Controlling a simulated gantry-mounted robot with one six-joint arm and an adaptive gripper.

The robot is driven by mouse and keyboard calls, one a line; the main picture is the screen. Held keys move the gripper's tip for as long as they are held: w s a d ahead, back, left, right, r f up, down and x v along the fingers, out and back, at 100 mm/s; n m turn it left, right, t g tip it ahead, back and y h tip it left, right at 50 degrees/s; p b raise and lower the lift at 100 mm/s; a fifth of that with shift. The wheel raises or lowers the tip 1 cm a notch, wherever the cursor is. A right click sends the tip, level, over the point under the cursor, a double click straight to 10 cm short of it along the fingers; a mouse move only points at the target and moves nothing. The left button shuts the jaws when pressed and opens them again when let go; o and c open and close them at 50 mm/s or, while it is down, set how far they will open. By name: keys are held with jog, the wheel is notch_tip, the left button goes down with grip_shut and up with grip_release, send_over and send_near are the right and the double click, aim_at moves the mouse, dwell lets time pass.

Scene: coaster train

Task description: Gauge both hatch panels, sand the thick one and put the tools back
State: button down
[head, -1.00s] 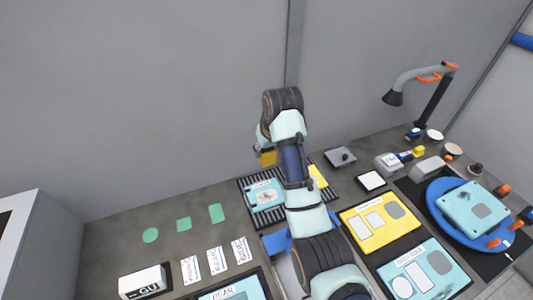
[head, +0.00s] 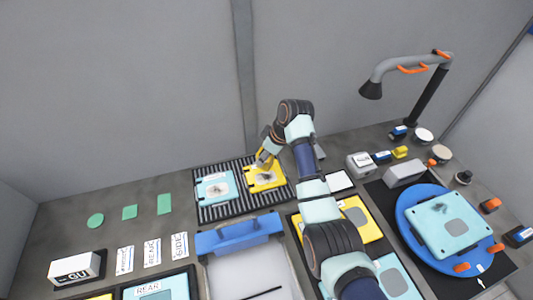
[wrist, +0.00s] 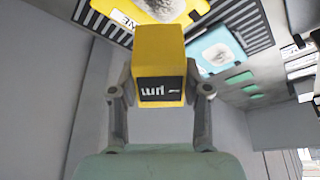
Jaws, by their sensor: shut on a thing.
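My gripper (wrist: 161,93) is shut on a yellow block-shaped tool (wrist: 158,52) with a black label, likely the gauge. In the head view my gripper (head: 268,152) is above the back part of a yellow panel (head: 277,180). This panel lies on a black slatted rack (head: 238,207) and has a dark smudge on a pale patch. A teal panel (head: 205,193) with a similar smudge lies to its left on the rack. Both also show partly in the wrist view. Whether the tool touches the yellow panel cannot be told.
A blue turntable (head: 407,214) at right carries a teal plate (head: 470,237). A grey block (head: 404,173) and small tools are nearby. A blue-handled bin (head: 238,235) is in front of the rack. Green shapes and label cards lie at left.

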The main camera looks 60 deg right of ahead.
notch_tip(320, 180, down, 6)
jog(key=b, duration=0.5)
jog(key=shift+r, duration=0.1)
jog(key=shift+f, duration=0.7)
jog(key=shift+r+p, duration=0.1)
jog(key=shift+p, duration=0.65)
jog(key=shift+f, duration=0.25)
dwell(0.5)
jog(key=shift+c, duration=2.3)
grip_release()
